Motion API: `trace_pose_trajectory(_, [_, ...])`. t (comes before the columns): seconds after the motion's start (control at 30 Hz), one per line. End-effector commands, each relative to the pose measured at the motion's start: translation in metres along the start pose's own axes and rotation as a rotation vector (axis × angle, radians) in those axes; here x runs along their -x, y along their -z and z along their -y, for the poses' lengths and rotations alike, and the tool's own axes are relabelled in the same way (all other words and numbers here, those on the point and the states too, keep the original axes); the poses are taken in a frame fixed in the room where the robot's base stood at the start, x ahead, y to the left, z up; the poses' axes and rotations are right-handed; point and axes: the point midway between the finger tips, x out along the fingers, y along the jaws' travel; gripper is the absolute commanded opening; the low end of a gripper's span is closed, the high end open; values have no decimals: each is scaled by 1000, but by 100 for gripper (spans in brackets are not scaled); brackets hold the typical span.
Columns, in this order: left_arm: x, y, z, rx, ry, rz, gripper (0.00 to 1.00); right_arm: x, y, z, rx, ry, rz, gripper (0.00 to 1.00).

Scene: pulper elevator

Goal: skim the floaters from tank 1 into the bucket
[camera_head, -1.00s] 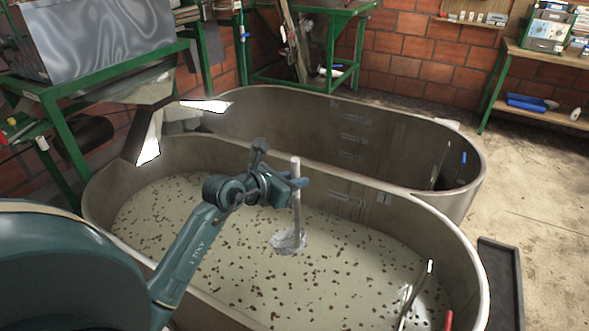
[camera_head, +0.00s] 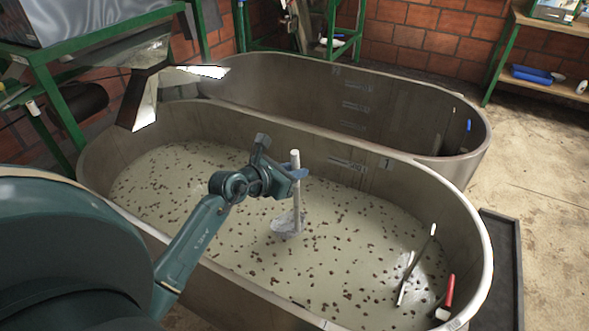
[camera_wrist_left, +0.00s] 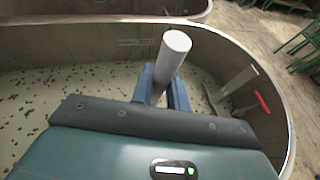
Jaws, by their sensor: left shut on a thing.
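Tank 1 (camera_head: 470,262) is the near oval tank, filled with pale liquid. Many small brown floaters (camera_head: 340,262) are scattered over its surface. My left gripper (camera_head: 297,174) is shut on the pale upright handle of a skimmer (camera_head: 296,160). The skimmer's light mesh head (camera_head: 286,227) is down at the liquid surface near the tank's middle. In the left wrist view the handle (camera_wrist_left: 172,58) stands between the blue fingers (camera_wrist_left: 162,88); its lower end is hidden. My right gripper is not in view. No bucket can be made out.
A second oval tank (camera_head: 300,78) stands directly behind. A thin dark tool (camera_head: 412,270) and a red-handled tool (camera_head: 447,296) lean inside the near tank's right end. A dark tray (camera_head: 502,262) lies on the floor at right. Green-framed tables (camera_head: 40,62) stand at left.

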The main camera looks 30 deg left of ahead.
Motion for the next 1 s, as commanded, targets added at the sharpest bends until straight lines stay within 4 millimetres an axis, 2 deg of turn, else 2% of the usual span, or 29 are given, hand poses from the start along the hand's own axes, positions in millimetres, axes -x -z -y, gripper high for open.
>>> trace_pose_trajectory(0.17, [-9,19,0,-1,-1,5,0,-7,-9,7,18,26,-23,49])
trace_pose_trajectory(0.47, [-20,46,1,-1,-1,5,0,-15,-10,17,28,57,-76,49])
trace_pose_trajectory(0.73, [-27,62,2,-1,-1,5,0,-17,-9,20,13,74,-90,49])
trace_pose_trajectory(1.0, [-29,68,2,-1,-1,5,0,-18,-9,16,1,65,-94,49])
